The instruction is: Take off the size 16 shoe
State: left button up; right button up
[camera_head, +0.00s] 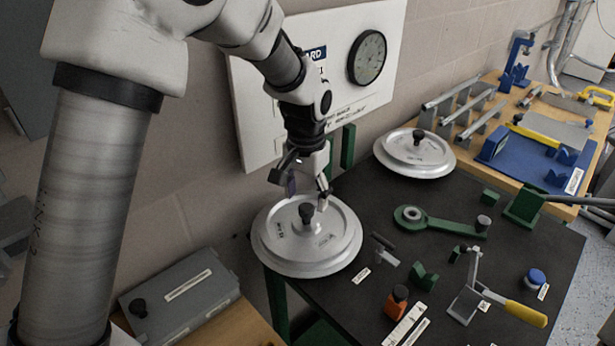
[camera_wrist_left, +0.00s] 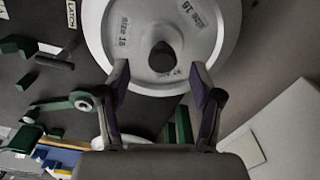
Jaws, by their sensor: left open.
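A round silver shoe (camera_head: 335,240) with a dark centre knob (camera_head: 307,211) lies flat at the near left corner of the black table. The shoe also fills the top of the left wrist view (camera_wrist_left: 215,20); its labels read "Size", with a number that looks like 15 or 16. My left gripper (camera_head: 307,190) is open and empty, pointing down just above the knob. In the left wrist view the knob (camera_wrist_left: 162,58) sits centred, slightly beyond the fingertips (camera_wrist_left: 159,78), with no visible contact. My right gripper is not in view.
A second silver disc (camera_head: 435,160) with a knob lies at the table's back. A green ring wrench (camera_head: 440,221), an orange-based part (camera_head: 396,302) and a yellow-handled clamp (camera_head: 525,313) lie to the right. A white dial board (camera_head: 300,120) stands close behind my gripper.

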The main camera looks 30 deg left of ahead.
aim_at(307, 206)
pick_arm(q)
jog(key=f, duration=0.3)
jog(key=w+f, duration=0.1)
jog(key=f, duration=0.1)
jog(key=shift+w+a+f, duration=0.1)
jog(key=shift+a+f, duration=0.2)
jog(key=shift+f, duration=0.05)
jog(key=shift+s+d+r, duration=0.15)
jog(key=shift+s+r, duration=0.05)
jog(key=shift+s, duration=0.1)
jog(key=shift+c, duration=0.9)
jog(key=shift+w+f, duration=0.1)
grip_shut()
jog(key=c, duration=0.9)
grip_release()
grip_shut()
